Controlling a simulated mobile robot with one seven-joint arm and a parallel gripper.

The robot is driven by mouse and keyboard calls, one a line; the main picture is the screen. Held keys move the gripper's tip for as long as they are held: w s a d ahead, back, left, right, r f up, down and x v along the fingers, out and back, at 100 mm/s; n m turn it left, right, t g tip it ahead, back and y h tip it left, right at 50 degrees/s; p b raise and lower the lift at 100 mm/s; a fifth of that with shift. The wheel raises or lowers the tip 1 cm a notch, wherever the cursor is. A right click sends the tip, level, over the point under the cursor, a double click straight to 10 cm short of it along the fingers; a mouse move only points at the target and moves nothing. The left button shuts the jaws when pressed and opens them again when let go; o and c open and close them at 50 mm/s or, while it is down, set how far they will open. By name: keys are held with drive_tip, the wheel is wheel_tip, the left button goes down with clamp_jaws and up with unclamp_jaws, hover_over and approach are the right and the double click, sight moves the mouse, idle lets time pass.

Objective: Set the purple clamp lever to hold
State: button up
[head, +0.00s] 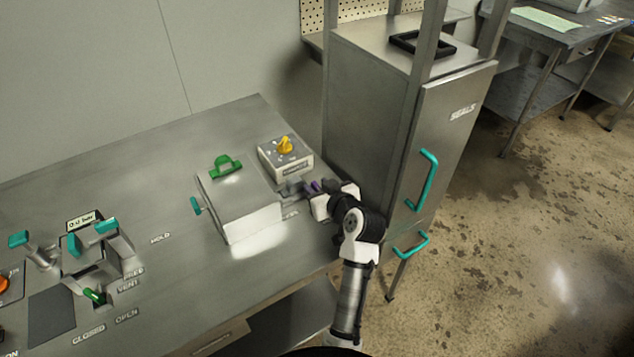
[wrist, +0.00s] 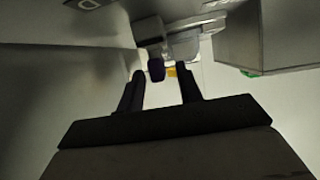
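The purple clamp lever (head: 315,186) sits at the right side of the grey lidded box on the steel bench. In the wrist view its dark purple grip (wrist: 156,70) shows just ahead of my fingertips, a little nearer the left finger. Grey metal parts join it behind. My gripper (head: 319,192) is beside the lever in the head view and partly covers it. In the wrist view my gripper (wrist: 160,80) is open, with a clear gap between its two dark fingers. I cannot tell whether a finger touches the lever.
The grey box (head: 238,203) with a green handle (head: 226,166) is left of my gripper. A control box with a yellow knob (head: 285,146) stands behind. A steel cabinet (head: 450,140) with teal handles rises close on the right. The bench's middle is mostly clear.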

drive_tip(key=shift+w+a+f, duration=0.25)
drive_tip(key=shift+w+a, duration=0.05)
drive_tip(key=shift+w, duration=0.15)
clamp_jaws()
